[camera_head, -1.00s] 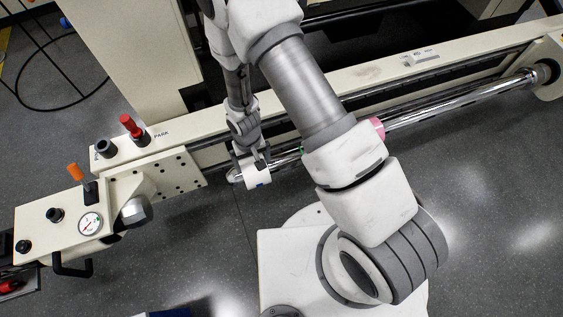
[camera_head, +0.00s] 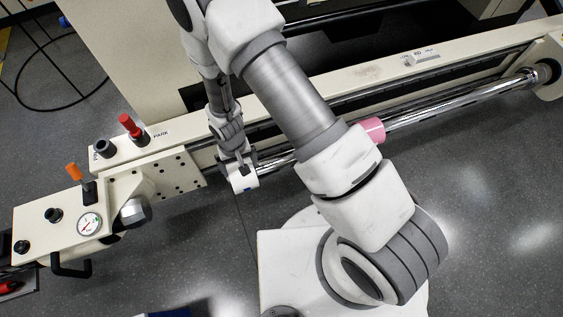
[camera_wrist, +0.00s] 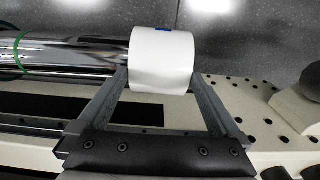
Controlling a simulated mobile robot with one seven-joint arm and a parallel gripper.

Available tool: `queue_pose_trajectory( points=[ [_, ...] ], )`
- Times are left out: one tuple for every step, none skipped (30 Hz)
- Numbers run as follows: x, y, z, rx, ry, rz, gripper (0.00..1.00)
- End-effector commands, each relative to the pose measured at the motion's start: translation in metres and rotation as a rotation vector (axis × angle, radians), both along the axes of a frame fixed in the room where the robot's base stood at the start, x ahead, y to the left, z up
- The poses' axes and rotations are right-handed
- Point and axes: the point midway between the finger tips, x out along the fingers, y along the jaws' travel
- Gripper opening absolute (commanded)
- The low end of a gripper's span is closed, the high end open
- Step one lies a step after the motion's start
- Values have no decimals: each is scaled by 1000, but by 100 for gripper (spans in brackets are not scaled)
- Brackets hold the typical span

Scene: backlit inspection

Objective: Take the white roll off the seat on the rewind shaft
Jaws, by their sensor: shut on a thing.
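The white roll (camera_head: 243,182) is at the left, free end of the chrome rewind shaft (camera_head: 450,100). My gripper (camera_head: 239,167) reaches down from behind and is shut on it. In the wrist view, the white roll (camera_wrist: 162,62) has one finger of my gripper (camera_wrist: 160,80) on each side. The shaft (camera_wrist: 85,57) runs up to the roll's left face, and none shows past its right face. I cannot tell how much shaft is inside the roll. A green ring (camera_wrist: 20,50) marks the shaft at left, apart from the roll.
A pink roll (camera_head: 374,130) sits farther right on the shaft, beside my arm. The cream machine frame (camera_head: 350,78) runs behind the shaft. A control panel with a gauge (camera_head: 89,223) and an orange-topped lever (camera_head: 76,172) stands left. Floor in front is open.

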Motion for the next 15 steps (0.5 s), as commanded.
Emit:
queue_pose_trajectory(
  points=[
    [-1, 3, -1, 1, 0, 2, 44],
    [-2, 4, -1, 1, 0, 2, 44],
    [-2, 5, -1, 1, 1, 2, 44],
    [-3, 7, -1, 1, 1, 2, 44],
    [-3, 8, -1, 1, 1, 2, 44],
    [-3, 9, -1, 1, 0, 2, 44],
    [-3, 10, -1, 1, 0, 2, 44],
    [-4, 12, -1, 1, 0, 2, 44],
    [-4, 13, -1, 1, 0, 2, 44],
    [-4, 14, -1, 1, 0, 2, 44],
    [-4, 16, -1, 1, -1, 2, 44],
    [-5, 17, -1, 1, -1, 2, 44],
    [-5, 18, -1, 1, -1, 2, 44],
    [-5, 20, -1, 1, -1, 2, 44],
    [-6, 21, -1, 1, -1, 2, 44]
  ],
)
